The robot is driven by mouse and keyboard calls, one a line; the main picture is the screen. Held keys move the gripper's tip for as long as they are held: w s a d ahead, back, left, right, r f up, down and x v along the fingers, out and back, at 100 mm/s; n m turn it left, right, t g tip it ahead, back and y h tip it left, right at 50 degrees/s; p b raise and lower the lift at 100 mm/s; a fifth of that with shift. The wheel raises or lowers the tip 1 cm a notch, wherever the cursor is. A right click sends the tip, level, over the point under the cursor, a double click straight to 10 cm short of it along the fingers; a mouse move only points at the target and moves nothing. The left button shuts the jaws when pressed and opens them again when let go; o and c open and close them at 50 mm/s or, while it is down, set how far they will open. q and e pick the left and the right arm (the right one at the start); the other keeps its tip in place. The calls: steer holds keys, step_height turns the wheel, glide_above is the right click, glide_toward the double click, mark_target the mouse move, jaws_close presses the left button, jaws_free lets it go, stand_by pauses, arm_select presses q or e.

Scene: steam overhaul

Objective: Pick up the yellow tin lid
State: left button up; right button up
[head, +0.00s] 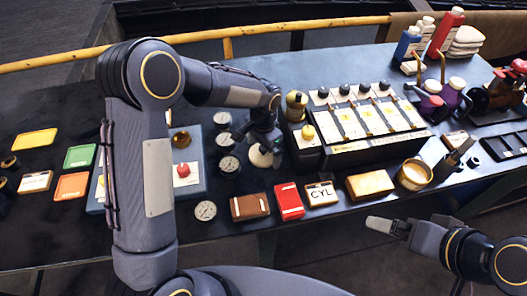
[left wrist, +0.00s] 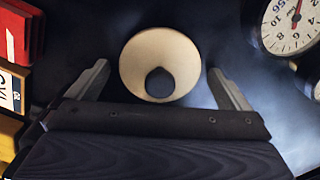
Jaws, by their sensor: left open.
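A round, cream to pale-yellow piece with a dark round centre (left wrist: 160,55) lies between my left fingertips in the left wrist view. It also shows in the head view as a pale disc (head: 262,157) on the bench, partly covered by my gripper. I cannot tell for certain that it is the yellow tin lid. My left gripper (head: 264,138) is open just above it, its fingers (left wrist: 160,85) spread on either side with gaps. A flat yellow piece (head: 35,139) lies at the far left. My right gripper (head: 385,225) is off the bench's front edge, its opening unclear.
Several dial gauges (head: 229,164) stand left of the pale disc. A red box (head: 289,201), a brown box (head: 249,206) and a CYL box (head: 321,193) line the front. A black rack (head: 360,122) stands to the right, with a round tin (head: 413,176) nearby.

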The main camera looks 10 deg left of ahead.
arm_select(q)
steer(key=c, duration=0.8)
